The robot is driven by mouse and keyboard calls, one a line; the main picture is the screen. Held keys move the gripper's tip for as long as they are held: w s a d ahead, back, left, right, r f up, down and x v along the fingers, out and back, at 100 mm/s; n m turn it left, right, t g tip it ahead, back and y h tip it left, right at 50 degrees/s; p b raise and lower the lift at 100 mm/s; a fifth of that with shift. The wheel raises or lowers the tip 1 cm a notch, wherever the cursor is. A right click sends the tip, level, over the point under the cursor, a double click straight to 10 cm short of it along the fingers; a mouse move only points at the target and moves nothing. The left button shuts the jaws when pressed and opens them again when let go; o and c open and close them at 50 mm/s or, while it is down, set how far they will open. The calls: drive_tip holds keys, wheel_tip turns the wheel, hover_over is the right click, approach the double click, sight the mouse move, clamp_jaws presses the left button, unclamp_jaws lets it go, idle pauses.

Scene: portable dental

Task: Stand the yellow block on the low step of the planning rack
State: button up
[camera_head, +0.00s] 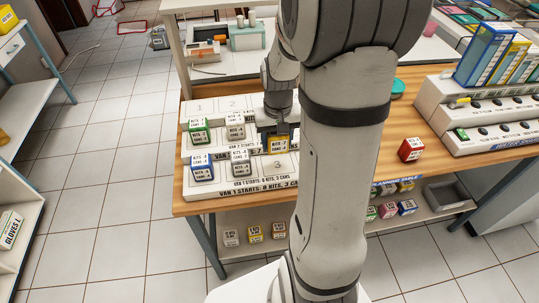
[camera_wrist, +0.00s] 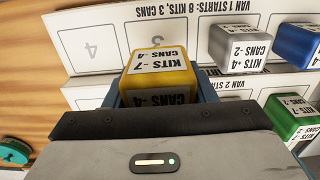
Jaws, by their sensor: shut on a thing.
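My gripper (camera_head: 277,132) is shut on the yellow block (camera_head: 278,143), at the planning rack. In the wrist view the yellow block (camera_wrist: 158,74) sits between the fingers, its label reading "KITS -7 CANS -4". The white planning rack's low step (camera_head: 290,166) has a bare cell marked 3, close by the block; a bare cell marked 4 shows in the wrist view. I cannot tell whether the block touches the rack. A blue block (camera_head: 201,167) and a silver block (camera_head: 240,162) stand on the low step, left of cell 3.
A green block (camera_head: 199,130) and another silver block (camera_head: 235,125) stand on the step behind. A red block (camera_head: 411,149) sits on the wooden table, right of my arm. A white rack (camera_head: 435,103) with tall boxes stands farther right. My arm hides the rack's right part in the head view.

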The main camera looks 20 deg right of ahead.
sight(277, 164)
wheel_tip(277, 164, down, 4)
drive_tip(key=shift+d+r, duration=0.1)
drive_tip(key=shift+r, duration=0.05)
drive_tip(key=shift+f, duration=1.7)
drive_tip(key=shift+f, duration=0.25)
drive_tip(key=o, duration=1)
drive_tip(key=shift+r, duration=0.1)
